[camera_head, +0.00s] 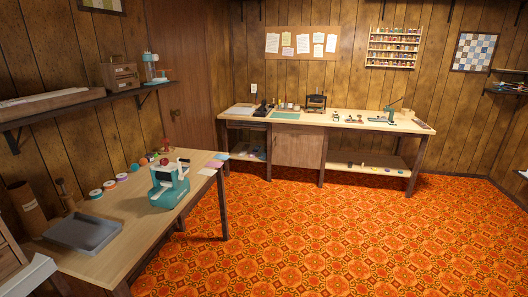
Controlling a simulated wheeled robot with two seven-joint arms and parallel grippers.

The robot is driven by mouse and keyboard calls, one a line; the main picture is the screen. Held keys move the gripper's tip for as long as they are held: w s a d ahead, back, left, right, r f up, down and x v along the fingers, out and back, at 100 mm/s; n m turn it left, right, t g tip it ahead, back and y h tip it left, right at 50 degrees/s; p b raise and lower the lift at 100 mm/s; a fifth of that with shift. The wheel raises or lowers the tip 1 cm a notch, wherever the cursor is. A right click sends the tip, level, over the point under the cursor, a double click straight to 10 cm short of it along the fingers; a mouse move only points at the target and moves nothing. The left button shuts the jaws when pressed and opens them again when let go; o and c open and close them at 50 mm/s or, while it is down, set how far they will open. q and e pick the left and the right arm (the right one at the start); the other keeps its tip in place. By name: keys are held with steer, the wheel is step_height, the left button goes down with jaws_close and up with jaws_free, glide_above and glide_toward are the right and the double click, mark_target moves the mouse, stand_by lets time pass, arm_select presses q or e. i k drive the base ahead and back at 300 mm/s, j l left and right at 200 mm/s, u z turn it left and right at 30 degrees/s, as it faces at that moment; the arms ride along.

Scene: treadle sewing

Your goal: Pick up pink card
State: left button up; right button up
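A small pinkish card (207,171) appears to lie flat at the right edge of the near wooden table (120,250), close to its far right corner. Pale bluish cards (215,163) lie just beyond it on the same corner. At this distance their colors and edges are hard to tell apart. Neither of my grippers shows in the head view, so I cannot see what they hold.
A teal machine (169,185) stands on the near table, left of the cards. A grey tray (84,234) and several colored spools (109,185) are also there. A long workbench (345,122) stands along the back wall. The orange patterned floor (330,235) is clear.

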mark_target(210, 164)
steer(key=i+u, duration=0.1)
steer(key=i, duration=0.6)
steer(key=i+l+u, duration=0.1)
steer(key=i, duration=0.6)
